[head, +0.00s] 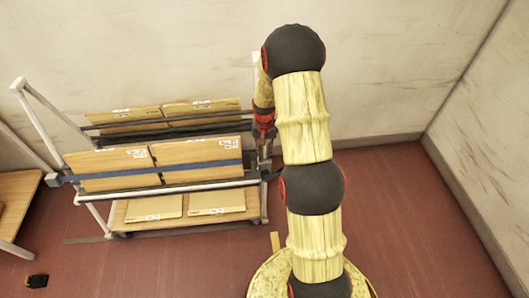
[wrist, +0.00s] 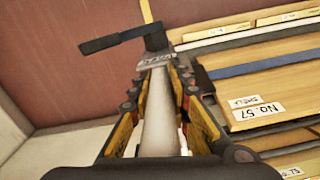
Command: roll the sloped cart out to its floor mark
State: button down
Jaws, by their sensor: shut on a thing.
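The sloped cart (head: 103,212) stands at the left in the head view, with a white tube frame, tilted shelves and flat cardboard-coloured packs. A blue strap (head: 200,171) crosses its front packs. My gripper (head: 264,150) is at the cart's right end, partly hidden by my arm. In the wrist view my gripper (wrist: 160,85) is shut around a white post (wrist: 159,125) of the cart. A label reading No. 57 (wrist: 258,108) shows on a pack beside it. A short yellow strip (head: 275,242) lies on the red floor near the cart's right front corner.
Another wooden-topped table (head: 18,187) stands at the far left. A small black and yellow object (head: 36,281) lies on the floor at the lower left. A pale wall (head: 180,50) is behind the cart, another at the right. Red floor (head: 400,200) right of my arm is clear.

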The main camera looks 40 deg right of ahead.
jog(key=shift+d, duration=0.1)
jog(key=s+d, duration=0.2)
jog(key=d, duration=0.1)
jog(key=shift+d, duration=0.1)
jog(key=shift+s, duration=0.1)
dwell(0.3)
jog(key=c, duration=1.7)
grip_release()
jog(key=shift+d, duration=0.15)
jog(key=shift+o, duration=0.2)
jog(key=shift+r, duration=0.1)
